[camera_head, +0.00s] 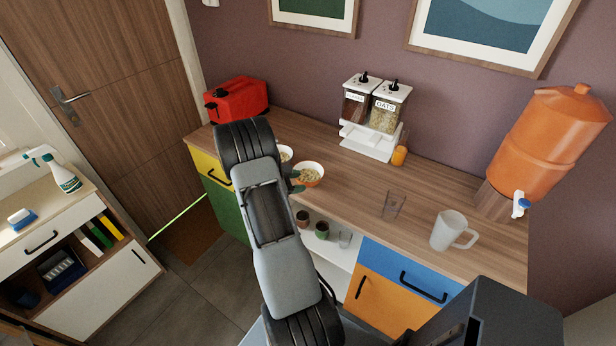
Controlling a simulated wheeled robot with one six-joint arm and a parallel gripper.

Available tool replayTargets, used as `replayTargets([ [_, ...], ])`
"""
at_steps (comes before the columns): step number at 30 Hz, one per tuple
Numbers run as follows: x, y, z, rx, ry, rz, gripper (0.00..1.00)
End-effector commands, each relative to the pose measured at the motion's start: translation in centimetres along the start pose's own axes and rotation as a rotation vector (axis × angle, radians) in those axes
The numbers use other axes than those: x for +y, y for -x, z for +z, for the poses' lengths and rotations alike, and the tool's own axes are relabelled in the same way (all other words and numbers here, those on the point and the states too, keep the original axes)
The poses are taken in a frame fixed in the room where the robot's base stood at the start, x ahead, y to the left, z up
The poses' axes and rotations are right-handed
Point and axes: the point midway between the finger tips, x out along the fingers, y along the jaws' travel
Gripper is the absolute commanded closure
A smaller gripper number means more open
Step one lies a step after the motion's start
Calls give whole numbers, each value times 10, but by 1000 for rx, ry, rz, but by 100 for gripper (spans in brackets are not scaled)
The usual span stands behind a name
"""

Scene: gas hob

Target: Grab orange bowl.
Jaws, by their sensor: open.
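The orange bowl (311,183) stands on the wooden counter, with a pale rim and a light, grainy filling. My arm reaches over the counter from the front. My gripper (297,181) is open at the left side of the orange bowl, mostly hidden behind my arm. I cannot tell whether its fingers touch the bowl or are around its rim.
A second, pale bowl (286,153) stands behind, partly hidden by my arm. A cereal dispenser (371,140), orange cup (399,156), clear glass (393,205), frosted jug (450,231) and orange water dispenser (548,140) stand to the right. A red toaster (238,99) stands at left.

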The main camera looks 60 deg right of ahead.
Motion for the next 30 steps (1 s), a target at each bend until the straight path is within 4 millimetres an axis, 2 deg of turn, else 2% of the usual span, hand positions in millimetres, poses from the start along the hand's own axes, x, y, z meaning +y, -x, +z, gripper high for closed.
replayTargets([
  [6,-1,-30,2,-1,0,-4,51],
  [9,-1,-38,2,-1,-1,-3,51],
  [19,-1,-43,1,0,-1,0,52],
  [30,-1,-43,1,0,0,-1,87],
])
